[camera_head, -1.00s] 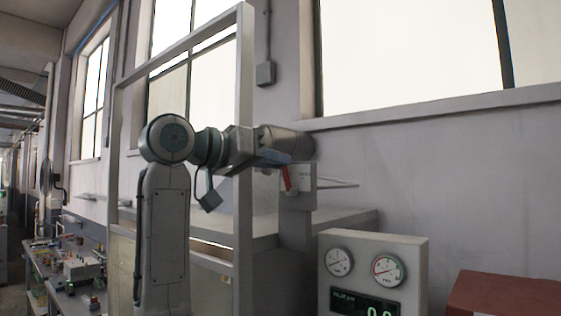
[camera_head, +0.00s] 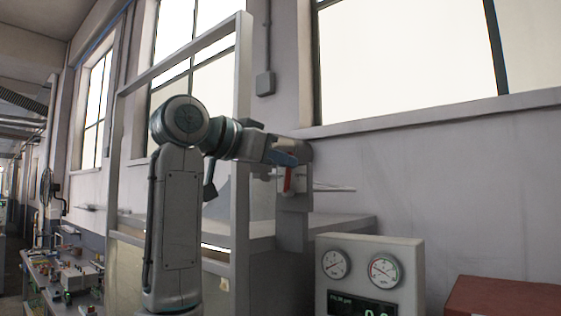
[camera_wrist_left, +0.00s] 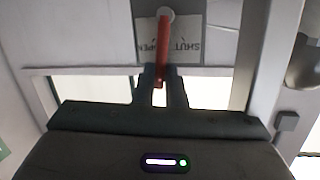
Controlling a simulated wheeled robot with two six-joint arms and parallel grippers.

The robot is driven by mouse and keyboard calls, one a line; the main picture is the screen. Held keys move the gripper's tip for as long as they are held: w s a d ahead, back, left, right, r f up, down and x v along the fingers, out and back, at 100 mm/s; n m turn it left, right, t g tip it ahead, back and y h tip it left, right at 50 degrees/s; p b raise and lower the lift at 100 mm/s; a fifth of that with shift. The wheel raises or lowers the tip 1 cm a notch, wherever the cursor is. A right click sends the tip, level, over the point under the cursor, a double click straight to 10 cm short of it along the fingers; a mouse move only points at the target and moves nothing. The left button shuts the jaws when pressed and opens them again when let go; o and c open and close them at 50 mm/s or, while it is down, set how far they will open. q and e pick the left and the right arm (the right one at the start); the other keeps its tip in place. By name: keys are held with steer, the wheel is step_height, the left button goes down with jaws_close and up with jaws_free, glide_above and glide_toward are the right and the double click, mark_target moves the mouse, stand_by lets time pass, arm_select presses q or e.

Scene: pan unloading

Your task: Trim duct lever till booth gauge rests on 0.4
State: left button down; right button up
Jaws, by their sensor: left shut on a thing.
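The red duct lever (camera_head: 288,181) hangs nearly straight down in front of a plate on a grey post. My left gripper (camera_head: 286,160) is shut on it; the fingertips are partly hidden in the head view. In the left wrist view, the lever (camera_wrist_left: 163,38) runs between the two fingers (camera_wrist_left: 160,75), over a white plate (camera_wrist_left: 187,50) with upside-down "SHUT" and "OPEN" lettering. A gauge box (camera_head: 405,250) has a left dial (camera_head: 334,263), a right dial (camera_head: 384,270) and a green display (camera_head: 360,305), cut off below. The dial readings are too small to tell. My right gripper is out of view.
A grey frame (camera_head: 242,130) stands close beside my left arm. A grey ledge (camera_head: 340,226) lies behind the gauge box. A red-brown box (camera_head: 505,296) is at lower right, and a cluttered bench (camera_head: 60,275) at lower left.

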arm_select(q)
steer(key=shift+r, duration=0.1)
steer(key=c, duration=1.5)
jaws_free()
steer(key=shift+s, duration=0.1)
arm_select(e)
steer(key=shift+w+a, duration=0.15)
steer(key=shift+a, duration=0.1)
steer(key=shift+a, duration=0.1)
